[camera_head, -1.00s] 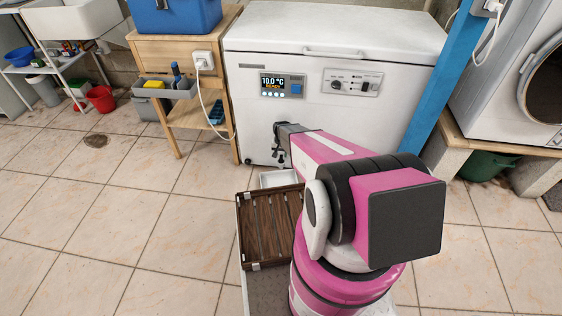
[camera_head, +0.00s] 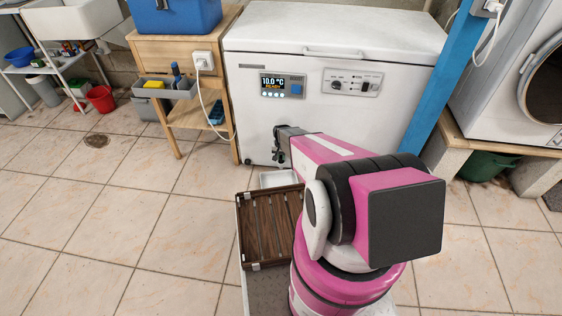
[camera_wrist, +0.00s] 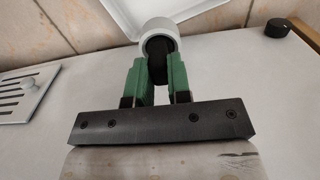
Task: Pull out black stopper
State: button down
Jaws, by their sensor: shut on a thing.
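In the wrist view, the black stopper (camera_wrist: 157,52) sits in the mouth of a round, pale grey drain spout (camera_wrist: 159,28) on the white chest freezer. My gripper (camera_wrist: 159,66) has green fingers on either side of the stopper and is shut on it. The stopper's inner end is hidden in the spout. In the head view, my gripper (camera_head: 279,148) is at the lower front of the chest freezer (camera_head: 320,115); the stopper cannot be made out there.
A white tray (camera_head: 277,179) lies on the floor below the spout. A brown slatted crate (camera_head: 268,225) is in front of it. A blue post (camera_head: 428,90) stands at right; floor at left is clear.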

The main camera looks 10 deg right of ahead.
jog(key=shift+r, duration=0.1)
jog(key=shift+r, duration=1.7)
jog(key=shift+r, duration=0.1)
jog(key=shift+r, duration=1.9)
